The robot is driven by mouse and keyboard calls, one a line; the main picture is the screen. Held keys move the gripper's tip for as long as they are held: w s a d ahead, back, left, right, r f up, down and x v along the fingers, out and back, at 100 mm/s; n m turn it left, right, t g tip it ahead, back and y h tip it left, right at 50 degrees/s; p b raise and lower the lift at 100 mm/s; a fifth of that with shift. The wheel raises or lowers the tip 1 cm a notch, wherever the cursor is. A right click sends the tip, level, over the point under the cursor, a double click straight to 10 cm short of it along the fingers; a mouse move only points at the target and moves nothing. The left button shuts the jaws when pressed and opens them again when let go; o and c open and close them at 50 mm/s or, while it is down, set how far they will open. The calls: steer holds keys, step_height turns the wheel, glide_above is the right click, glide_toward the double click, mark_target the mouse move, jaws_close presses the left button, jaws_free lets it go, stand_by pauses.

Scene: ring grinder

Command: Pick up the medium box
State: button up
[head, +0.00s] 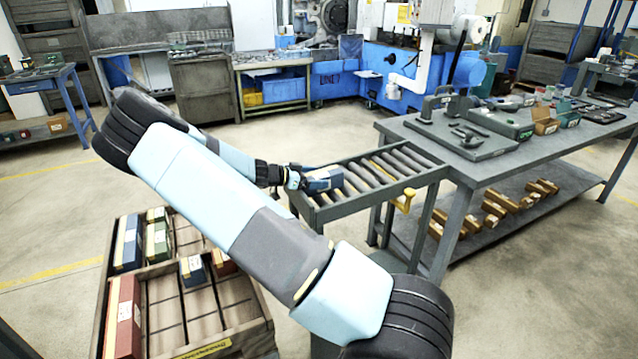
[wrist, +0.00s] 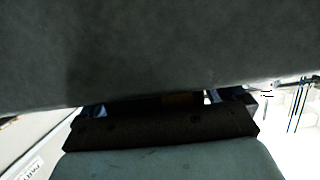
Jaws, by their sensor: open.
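A small blue box with a pale label (head: 325,181) is at the left end of the roller conveyor (head: 408,162). My gripper (head: 303,178) is open at the left of this box, with its jaws close to or around it; I cannot tell whether they touch. More boxes stand in a wooden crate at lower left: a tall red one (head: 122,318), a blue one (head: 128,243), a green one (head: 157,241) and a small blue one (head: 193,270). Which is the medium box is not clear. In the wrist view a dark grey surface fills the top and hides the fingertips.
The wooden crate (head: 228,345) has several empty slots. A grey workbench (head: 560,150) with tools and a lower shelf of brass-coloured blocks adjoins the conveyor on the right. A blue-framed table (head: 45,80) stands far left. The floor behind my arm is open.

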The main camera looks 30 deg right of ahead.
steer(key=shift+c, duration=0.3)
steer(key=c, duration=1.5)
